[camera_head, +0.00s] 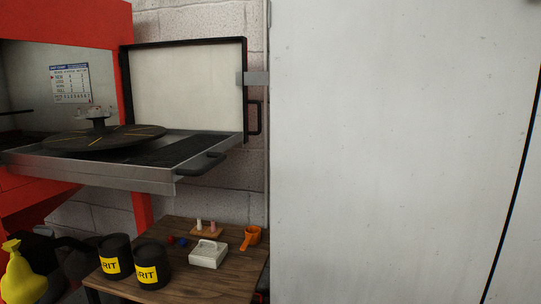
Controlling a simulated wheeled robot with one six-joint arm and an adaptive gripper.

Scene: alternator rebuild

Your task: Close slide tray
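The slide tray (95,172) is a grey metal tray, pulled out of the red cabinet (142,210) at the left. It has a dark handle (203,164) on its right front. A round black turntable (75,143) sits on the tray, with a small metal part (96,115) at its centre. The cabinet door (190,88), pale with a black frame, stands open behind the tray and has its own black handle (255,117). My gripper is not in view.
Below the tray, a wooden table (215,284) holds two black containers marked GRIT (152,265), a white box (208,254) and an orange scoop (251,236). A yellow bag (18,278) is at lower left. A large pale panel (400,150) fills the right side.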

